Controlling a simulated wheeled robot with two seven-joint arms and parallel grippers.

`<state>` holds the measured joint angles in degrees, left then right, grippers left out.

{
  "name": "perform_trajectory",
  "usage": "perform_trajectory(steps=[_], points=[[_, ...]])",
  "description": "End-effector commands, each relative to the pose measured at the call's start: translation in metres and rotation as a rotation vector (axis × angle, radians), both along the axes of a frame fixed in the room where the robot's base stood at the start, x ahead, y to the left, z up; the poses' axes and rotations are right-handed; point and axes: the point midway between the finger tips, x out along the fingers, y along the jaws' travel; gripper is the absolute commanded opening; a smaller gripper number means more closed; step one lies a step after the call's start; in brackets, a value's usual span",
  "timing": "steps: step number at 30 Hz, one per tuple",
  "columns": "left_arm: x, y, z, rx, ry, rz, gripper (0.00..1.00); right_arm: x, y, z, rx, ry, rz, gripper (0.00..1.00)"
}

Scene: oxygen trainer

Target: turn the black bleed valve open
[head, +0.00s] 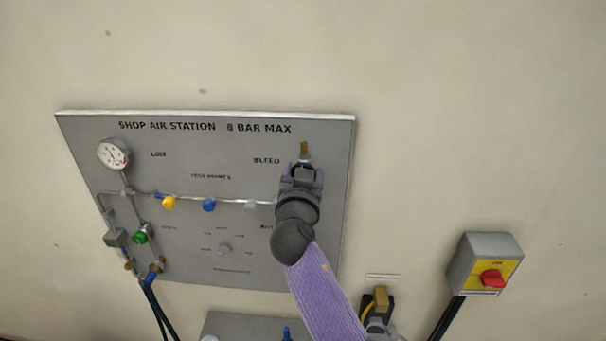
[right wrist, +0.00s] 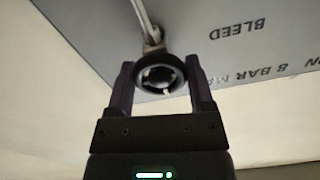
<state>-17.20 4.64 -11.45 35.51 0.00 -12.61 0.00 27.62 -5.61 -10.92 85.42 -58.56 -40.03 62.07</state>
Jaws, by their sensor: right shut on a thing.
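The black bleed valve (right wrist: 159,74) shows in the right wrist view as a round black knob with a pale mark on its face. It sits at the end of a thin metal pipe beside the printed word BLEED. My right gripper (right wrist: 158,85) has one finger on each side of the knob and is shut on it. In the head view my right gripper (head: 303,170) is at the upper right of the grey panel (head: 190,245), next to the BLEED label, and it hides the knob there. My left gripper is not in view.
The panel carries a white gauge (head: 114,154), a green knob (head: 140,237), and yellow (head: 169,202) and blue (head: 208,205) knobs along a pipe. A grey box with a red rotary switch (head: 492,278) is on the wall at right. The wall above the panel is clear.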

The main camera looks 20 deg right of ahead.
Motion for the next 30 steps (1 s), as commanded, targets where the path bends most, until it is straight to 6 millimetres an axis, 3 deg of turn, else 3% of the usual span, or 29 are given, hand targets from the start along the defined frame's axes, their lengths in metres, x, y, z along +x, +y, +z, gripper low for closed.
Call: perform_trajectory(steps=[14,30], points=[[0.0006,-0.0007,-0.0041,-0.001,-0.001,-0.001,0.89,0.0003,0.0003,0.0009,-0.38,0.143,-0.001,0.09],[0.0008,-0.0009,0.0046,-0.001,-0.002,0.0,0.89,0.0007,0.0009,0.0021,-0.861,0.328,0.0,0.09]])
